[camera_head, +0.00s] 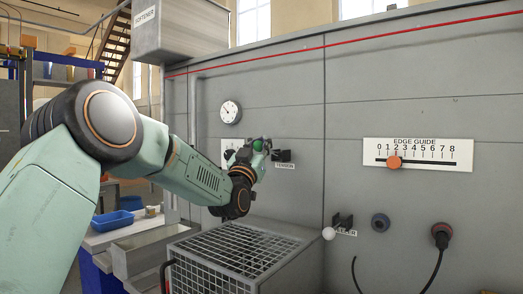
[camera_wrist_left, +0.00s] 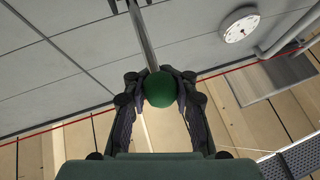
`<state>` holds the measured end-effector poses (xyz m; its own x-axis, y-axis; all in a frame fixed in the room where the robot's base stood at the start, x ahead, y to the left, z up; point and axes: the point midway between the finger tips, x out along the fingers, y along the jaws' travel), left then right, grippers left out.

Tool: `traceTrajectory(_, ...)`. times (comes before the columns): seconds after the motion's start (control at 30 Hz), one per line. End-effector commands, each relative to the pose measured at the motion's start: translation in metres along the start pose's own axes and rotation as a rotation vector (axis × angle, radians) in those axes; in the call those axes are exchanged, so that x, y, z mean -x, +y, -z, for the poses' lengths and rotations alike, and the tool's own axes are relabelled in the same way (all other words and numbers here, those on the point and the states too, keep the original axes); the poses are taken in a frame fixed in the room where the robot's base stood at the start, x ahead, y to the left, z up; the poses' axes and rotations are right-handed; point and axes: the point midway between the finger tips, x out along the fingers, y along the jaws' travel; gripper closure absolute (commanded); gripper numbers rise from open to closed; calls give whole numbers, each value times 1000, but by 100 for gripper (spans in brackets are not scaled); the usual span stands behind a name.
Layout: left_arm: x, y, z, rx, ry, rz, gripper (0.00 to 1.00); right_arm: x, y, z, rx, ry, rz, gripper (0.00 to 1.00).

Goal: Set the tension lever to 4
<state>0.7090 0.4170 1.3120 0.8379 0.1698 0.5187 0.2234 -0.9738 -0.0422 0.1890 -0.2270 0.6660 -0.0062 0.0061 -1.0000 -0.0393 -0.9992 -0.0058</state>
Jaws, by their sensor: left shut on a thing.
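The tension lever has a green ball knob (camera_wrist_left: 159,89) on a metal rod (camera_wrist_left: 142,38), seen in the left wrist view. My left gripper (camera_wrist_left: 160,82) is shut around the knob, with one finger on each side. In the head view the gripper (camera_head: 254,149) is at the grey panel, beside the black lever mount (camera_head: 282,155). The TENSION label (camera_head: 285,166) sits below the mount. The tension scale is mostly hidden behind my left arm, so its numbers cannot be read. My right gripper is not in view.
An edge guide scale (camera_head: 418,154) with an orange slider (camera_head: 394,162) is on the panel at right. A round gauge (camera_head: 230,112) is above. A wire cage (camera_head: 235,252) stands below.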

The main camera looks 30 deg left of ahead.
Motion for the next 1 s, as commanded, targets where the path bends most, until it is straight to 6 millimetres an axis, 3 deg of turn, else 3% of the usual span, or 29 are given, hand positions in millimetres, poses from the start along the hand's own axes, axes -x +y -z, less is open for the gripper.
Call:
traceTrajectory(0.77,6,2,-10,0,-13,-3,100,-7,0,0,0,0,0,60)
traceTrajectory(0.8,6,2,-10,0,-13,-3,78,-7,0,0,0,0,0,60)
traceTrajectory(1.0,6,1,-10,1,-12,-2,61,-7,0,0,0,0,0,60)
